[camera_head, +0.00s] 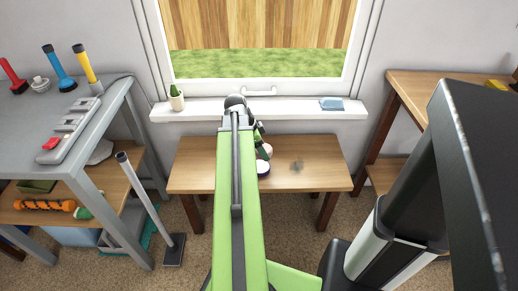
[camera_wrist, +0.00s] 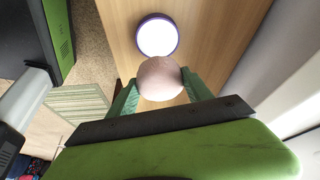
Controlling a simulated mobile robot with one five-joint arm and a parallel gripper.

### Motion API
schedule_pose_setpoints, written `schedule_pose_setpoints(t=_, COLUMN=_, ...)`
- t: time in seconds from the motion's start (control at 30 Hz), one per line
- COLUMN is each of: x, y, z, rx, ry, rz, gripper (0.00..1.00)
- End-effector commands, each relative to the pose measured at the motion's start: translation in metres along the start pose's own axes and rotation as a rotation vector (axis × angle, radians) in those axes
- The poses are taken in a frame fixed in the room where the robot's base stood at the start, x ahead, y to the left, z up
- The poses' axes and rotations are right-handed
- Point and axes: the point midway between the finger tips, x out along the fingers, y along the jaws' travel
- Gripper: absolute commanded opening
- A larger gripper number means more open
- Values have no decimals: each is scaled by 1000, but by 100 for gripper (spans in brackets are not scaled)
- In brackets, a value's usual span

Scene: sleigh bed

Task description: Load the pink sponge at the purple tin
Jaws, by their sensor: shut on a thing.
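The pink sponge (camera_wrist: 160,79) is a round, pale pink thing held between the two green fingers of my gripper (camera_wrist: 158,92) in the wrist view. In the head view, the sponge (camera_head: 264,151) shows only partly, beside my green arm. The purple tin (camera_wrist: 157,36) is round, with a purple rim and a white inside, and stands on the wooden bench just beyond the sponge. In the head view, the tin (camera_head: 263,168) is partly hidden by my arm. My gripper is over the bench, and its fingertips are mostly hidden in the head view.
The wooden bench (camera_head: 318,178) under the window has clear room to the right. A windowsill (camera_head: 290,112) behind it holds a cactus pot (camera_head: 176,98) and a blue item (camera_head: 331,104). A grey table (camera_head: 50,105) with tools stands left, and a wooden table (camera_head: 400,90) stands right.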

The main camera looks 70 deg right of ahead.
Motion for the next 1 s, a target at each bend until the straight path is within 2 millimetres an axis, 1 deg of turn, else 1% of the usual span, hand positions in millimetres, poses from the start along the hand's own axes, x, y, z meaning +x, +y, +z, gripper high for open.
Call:
schedule_pose_setpoints(t=0.03, x=-2, y=-6, z=9, rx=-14, ry=0, rz=-5, gripper=26)
schedule_pose_setpoints(t=0.1, x=-4, y=-9, z=14, rx=-22, ry=0, rz=-8, gripper=26)
schedule_pose_setpoints(t=0.23, x=-4, y=-8, z=15, rx=-22, ry=0, rz=-9, gripper=26)
schedule_pose_setpoints(t=0.33, x=0, y=-8, z=17, rx=-22, ry=0, rz=-9, gripper=26)
schedule_pose_setpoints(t=0.47, x=10, y=-8, z=21, rx=-22, ry=0, rz=-9, gripper=26)
schedule_pose_setpoints(t=0.7, x=39, y=-8, z=32, rx=-22, ry=0, rz=-9, gripper=26)
schedule_pose_setpoints(t=0.8, x=48, y=-8, z=36, rx=-21, ry=0, rz=-9, gripper=26)
schedule_pose_setpoints(t=0.9, x=52, y=-8, z=38, rx=-21, ry=0, rz=-9, gripper=26)
schedule_pose_setpoints(t=1.0, x=52, y=-8, z=37, rx=-21, ry=0, rz=-9, gripper=26)
